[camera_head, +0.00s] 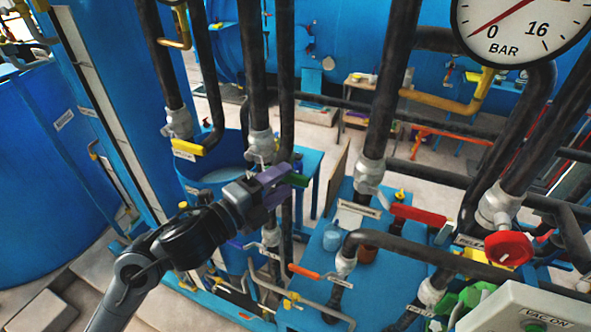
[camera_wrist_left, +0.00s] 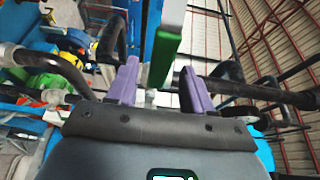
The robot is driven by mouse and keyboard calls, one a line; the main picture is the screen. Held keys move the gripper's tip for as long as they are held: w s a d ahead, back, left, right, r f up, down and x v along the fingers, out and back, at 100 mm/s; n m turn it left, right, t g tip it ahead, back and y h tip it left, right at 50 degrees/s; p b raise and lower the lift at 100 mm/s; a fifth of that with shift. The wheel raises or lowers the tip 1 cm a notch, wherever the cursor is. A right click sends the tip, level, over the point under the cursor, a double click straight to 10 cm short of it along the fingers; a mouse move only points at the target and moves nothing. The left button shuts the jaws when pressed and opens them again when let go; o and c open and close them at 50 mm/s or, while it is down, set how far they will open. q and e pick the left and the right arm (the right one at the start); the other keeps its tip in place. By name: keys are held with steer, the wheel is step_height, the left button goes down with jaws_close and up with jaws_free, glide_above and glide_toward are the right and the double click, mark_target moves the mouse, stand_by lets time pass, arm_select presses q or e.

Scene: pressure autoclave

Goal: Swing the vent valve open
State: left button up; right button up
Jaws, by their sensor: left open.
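A green valve handle (camera_head: 298,180) is on the dark vertical pipe near the middle of the head view. I cannot read a label naming it the vent valve. My left gripper (camera_head: 276,178), with purple fingers, reaches it from the left. In the left wrist view, the gripper (camera_wrist_left: 160,85) is open, and the green handle (camera_wrist_left: 160,62) shows between its two fingers, close to the right one. I cannot tell whether either finger touches it. The fingers and wrist hide part of the handle and the pipe behind. My right gripper is not in view.
Nearby are a red lever (camera_head: 418,215), a yellow handle (camera_head: 187,148), an orange handle (camera_head: 303,271) and a red knob (camera_head: 508,248). Dark vertical pipes stand close on both sides of my gripper. A pressure gauge (camera_head: 522,30) is at top right and a control box (camera_head: 525,312) at lower right.

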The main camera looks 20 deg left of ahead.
mark_target(286, 179)
arm_select(q)
steer(key=shift+p+x, duration=0.35)
steer(key=shift+x, duration=2)
jaws_close()
